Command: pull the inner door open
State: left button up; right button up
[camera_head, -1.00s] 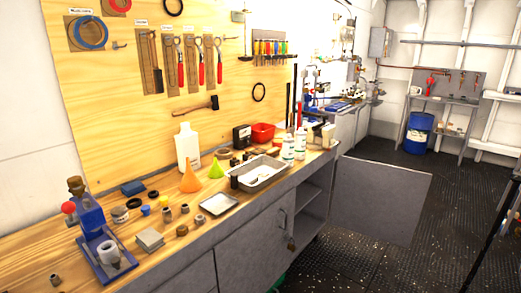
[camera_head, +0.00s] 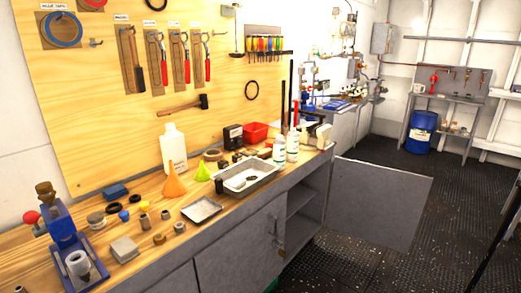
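A grey cabinet under the wooden workbench has one door (camera_head: 378,204) swung wide open at the right, sticking out over the floor. The open compartment (camera_head: 303,208) beside it shows a shelf. To its left a grey door (camera_head: 240,250) looks closed, with a small vertical handle (camera_head: 274,226) near its right edge and a latch-like part below. Which of these is the inner door I cannot tell. Neither of my grippers is in view.
The bench top (camera_head: 155,258) holds a blue vise-like tool (camera_head: 72,240), a metal tray (camera_head: 246,180), funnels and bottles. Dark riveted floor (camera_head: 345,265) lies in front. A thin black pole (camera_head: 497,245) stands at the right edge. A blue drum (camera_head: 420,132) stands at the back.

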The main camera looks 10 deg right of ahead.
aim_at(246, 259)
jog(key=i+l+u, duration=0.1)
jog(key=l+u, duration=0.5)
jog(key=l, duration=0.25)
jog(key=l+u, duration=0.4)
jog(key=l, duration=0.55)
jog(key=l+u, duration=0.1)
jog(key=l, duration=0.35)
jog(key=k+l+u, duration=0.1)
jog(key=l, duration=0.35)
jog(key=k+l, duration=0.1)
jog(key=l, duration=1)
jog(key=k+l, duration=0.15)
jog(key=l, duration=0.35)
jog(key=l+u, duration=0.1)
jog(key=l, duration=0.45)
jog(key=k+l, duration=0.15)
jog(key=l, duration=0.4)
